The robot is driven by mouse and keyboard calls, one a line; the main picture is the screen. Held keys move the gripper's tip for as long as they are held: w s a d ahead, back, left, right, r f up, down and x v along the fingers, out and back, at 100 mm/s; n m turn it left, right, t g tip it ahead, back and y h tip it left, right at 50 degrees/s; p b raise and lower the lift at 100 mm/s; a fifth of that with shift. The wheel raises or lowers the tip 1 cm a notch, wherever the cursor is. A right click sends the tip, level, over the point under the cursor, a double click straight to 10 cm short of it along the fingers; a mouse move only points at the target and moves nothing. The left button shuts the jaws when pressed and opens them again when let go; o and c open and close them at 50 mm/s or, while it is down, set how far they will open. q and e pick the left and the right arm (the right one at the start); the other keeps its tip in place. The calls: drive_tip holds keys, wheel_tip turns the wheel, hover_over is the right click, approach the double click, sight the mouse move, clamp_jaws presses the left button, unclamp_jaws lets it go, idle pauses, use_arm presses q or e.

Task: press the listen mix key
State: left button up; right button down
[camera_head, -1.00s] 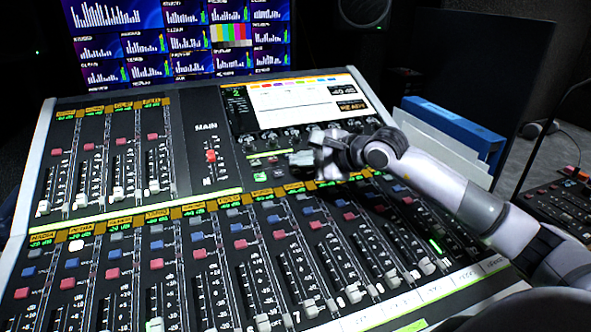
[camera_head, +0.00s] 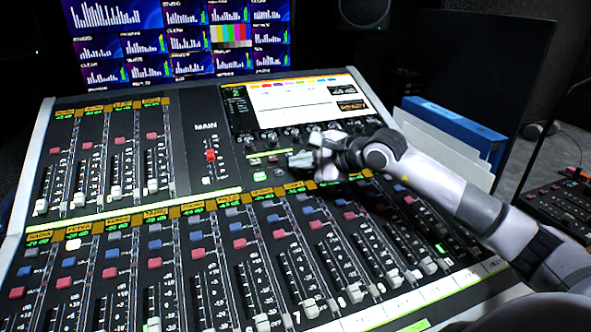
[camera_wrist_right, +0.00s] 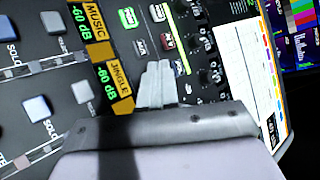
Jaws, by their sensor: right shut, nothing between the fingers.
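The listen mix key cannot be told by its label, as the key labels are too small to read. A small group of keys lies below the console's screen: a green-lit key (camera_head: 260,176), which also shows in the right wrist view (camera_wrist_right: 127,17), a red key (camera_wrist_right: 168,41) and a few grey ones. My right gripper (camera_head: 298,161) is shut and empty, fingertips just right of this group in the head view. In the right wrist view its fingers (camera_wrist_right: 158,70) point at the panel close to the red key; contact cannot be told. My left gripper is not in view.
The mixing console (camera_head: 205,120) fills the middle, with many faders and coloured buttons. Its knob row (camera_head: 292,135) and screen (camera_head: 290,98) sit right behind my gripper. A blue binder (camera_head: 455,130) and white papers stand at the right. Monitors (camera_head: 180,40) are at the back.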

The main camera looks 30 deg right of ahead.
drive_tip(key=shift+w+f+b, duration=0.15)
drive_tip(key=shift+f+b, duration=0.2)
idle(0.3)
drive_tip(key=shift+r, duration=0.1)
drive_tip(key=shift+s+r, duration=0.35)
drive_tip(key=shift+r, duration=0.3)
drive_tip(key=r, duration=0.1)
drive_tip(key=s+r+p, duration=0.1)
drive_tip(key=r, duration=0.1)
drive_tip(key=s+r+p, duration=0.1)
drive_tip(key=shift+a+r, duration=0.25)
drive_tip(key=shift+r, duration=0.05)
idle(0.3)
idle(0.6)
